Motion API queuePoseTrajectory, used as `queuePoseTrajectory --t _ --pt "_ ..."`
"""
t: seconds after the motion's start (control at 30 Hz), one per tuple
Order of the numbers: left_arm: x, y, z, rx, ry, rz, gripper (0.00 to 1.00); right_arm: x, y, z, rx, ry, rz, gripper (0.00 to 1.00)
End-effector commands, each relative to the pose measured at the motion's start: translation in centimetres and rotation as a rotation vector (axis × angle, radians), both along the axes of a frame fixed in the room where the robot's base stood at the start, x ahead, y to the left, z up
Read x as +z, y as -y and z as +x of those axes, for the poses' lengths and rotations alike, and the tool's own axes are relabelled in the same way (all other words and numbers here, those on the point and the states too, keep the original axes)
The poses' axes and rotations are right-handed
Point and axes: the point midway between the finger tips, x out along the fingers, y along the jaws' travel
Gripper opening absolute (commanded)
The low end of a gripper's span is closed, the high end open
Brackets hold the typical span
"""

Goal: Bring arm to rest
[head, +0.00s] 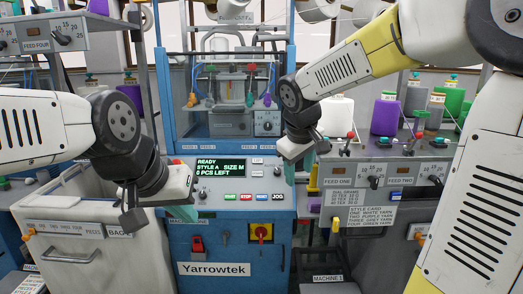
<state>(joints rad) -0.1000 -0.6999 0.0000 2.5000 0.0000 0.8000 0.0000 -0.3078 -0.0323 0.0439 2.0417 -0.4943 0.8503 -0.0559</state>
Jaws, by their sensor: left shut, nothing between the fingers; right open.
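My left arm comes in from the left. Its gripper (184,212) hangs in front of the left part of the blue knitting machine (230,235), with its teal fingertips pointing down; it is shut and empty. My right arm reaches in from the upper right. Its gripper (289,171) points down near the right edge of the machine's control panel (262,185); it is open, with nothing seen in it, and its fingers are seen nearly edge-on. The panel's display (221,168) reads READY, STYLE A, SIZE M, 0 PCS LEFT.
Right of the machine, a feed stand (345,170) carries switches and yarn cones, including a white cone (338,115) and a purple cone (386,116). A dark MACHINE 1 bin (322,265) sits at lower right of the machine.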

Motion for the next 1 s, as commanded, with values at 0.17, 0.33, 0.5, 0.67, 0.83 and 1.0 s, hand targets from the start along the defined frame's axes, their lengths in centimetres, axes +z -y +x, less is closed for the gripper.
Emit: queuePoseTrajectory --t 0.17,0.33,0.5,0.67,0.83,1.0 --pt "0.0 0.0 0.0 0.000 0.000 0.000 0.00 1.3 3.4 -7.9 -0.189 0.023 0.200 0.49" --pt "0.0 0.0 0.0 0.000 0.000 0.000 0.00 1.1 4.6 -14.2 -0.343 0.049 0.382 0.49" --pt "0.0 0.0 0.0 0.000 0.000 0.000 0.00 0.4 4.6 -17.8 -0.435 0.068 0.505 0.49" --pt "0.0 0.0 0.0 0.000 0.000 0.000 0.00 0.1 4.4 -18.9 -0.464 0.074 0.545 0.49" --pt "0.0 0.0 0.0 0.000 0.000 0.000 0.00 0.1 4.4 -18.9 -0.464 0.074 0.545 0.49" --pt "0.0 0.0 0.0 0.000 0.000 0.000 0.00 0.1 4.4 -18.9 -0.464 0.074 0.545 0.49"
